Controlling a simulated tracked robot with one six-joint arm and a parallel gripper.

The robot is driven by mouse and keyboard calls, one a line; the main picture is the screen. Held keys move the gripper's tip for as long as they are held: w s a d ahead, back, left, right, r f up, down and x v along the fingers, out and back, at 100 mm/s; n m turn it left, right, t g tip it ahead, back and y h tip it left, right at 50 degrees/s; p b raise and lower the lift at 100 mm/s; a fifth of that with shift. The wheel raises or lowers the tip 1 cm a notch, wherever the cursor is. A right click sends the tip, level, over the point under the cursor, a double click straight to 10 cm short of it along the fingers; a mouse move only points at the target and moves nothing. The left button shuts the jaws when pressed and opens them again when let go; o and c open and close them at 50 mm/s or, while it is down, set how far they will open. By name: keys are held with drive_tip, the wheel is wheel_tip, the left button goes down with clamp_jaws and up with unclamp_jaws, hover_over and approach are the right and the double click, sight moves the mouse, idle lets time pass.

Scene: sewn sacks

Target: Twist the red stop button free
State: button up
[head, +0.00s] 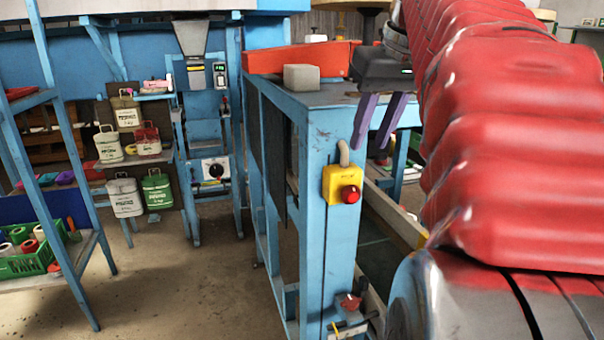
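The red stop button (350,194) is a round red knob on the front of a small yellow box (331,184). The box is fixed to the blue post at the near corner of the blue bench. My gripper (374,145) is above and to the right of the button, with its two purple fingers pointing down. The fingers are apart, with a gap between them and nothing held. They do not touch the button or the box. My red-sleeved arm hides the right side of the view.
The blue bench (325,98) carries a pale block (301,77) and a red tray-like part (335,57). A grey conduit (344,152) rises from the yellow box. Small sacks (126,112) stand on shelves at left. A green crate (28,262) sits lower left. The floor left of the bench is clear.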

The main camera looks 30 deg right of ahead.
sight(352, 185)
drive_tip(key=x, duration=1)
drive_tip(key=shift+w+f, duration=0.15)
drive_tip(key=shift+f, duration=0.25)
drive_tip(key=shift+c, duration=0.6)
clamp_jaws()
drive_tip(key=shift+f, duration=0.1)
